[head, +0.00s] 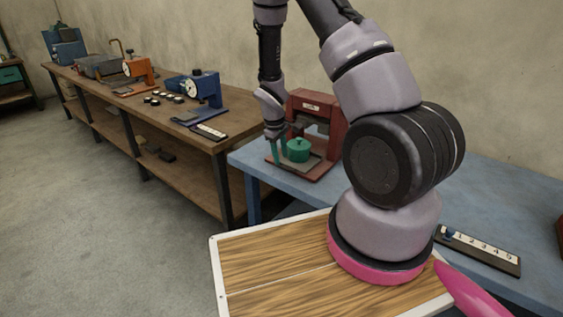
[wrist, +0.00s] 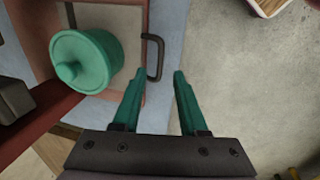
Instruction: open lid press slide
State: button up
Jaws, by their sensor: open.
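The dark red press (head: 336,122) stands on the blue table. A green lidded pot (head: 297,150) sits low in its opening; in the wrist view the pot (wrist: 84,62) shows a round knob on top. It rests on a pale slide plate (wrist: 120,20) with a reddish border. A black U-shaped handle (wrist: 154,58) sticks out from that border. My gripper (wrist: 158,71) is open, with its green fingers on either side of the handle's near part in the picture. I cannot tell whether they touch it or how deep it sits. In the head view my gripper (head: 278,149) is left of the pot.
A wooden workbench (head: 150,108) with blue and orange gauge devices stands at left. A numbered strip (head: 478,250) lies on the blue table (head: 500,200) at right. My arm hides part of the press and table. Floor is clear at left.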

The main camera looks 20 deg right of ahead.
notch_tip(320, 180, up, 7)
jog(key=a, duration=0.1)
jog(key=shift+s, duration=0.35)
jog(key=s+r+m+t+y, duration=0.1)
jog(key=s+r+m, duration=0.2)
jog(key=r, duration=0.8)
jog(key=s+r+m+t+y, duration=0.15)
jog(key=s+r, duration=0.25)
jog(key=r, duration=0.7)
jog(key=s+a+r+m+t+y, duration=0.1)
jog(key=s+r+m+t, duration=0.2)
jog(key=s+r, duration=1)
jog(key=s+m, duration=0.3)
jog(key=s, duration=0.1)
jog(key=shift+r, duration=0.2)
jog(key=shift+t, duration=0.25)
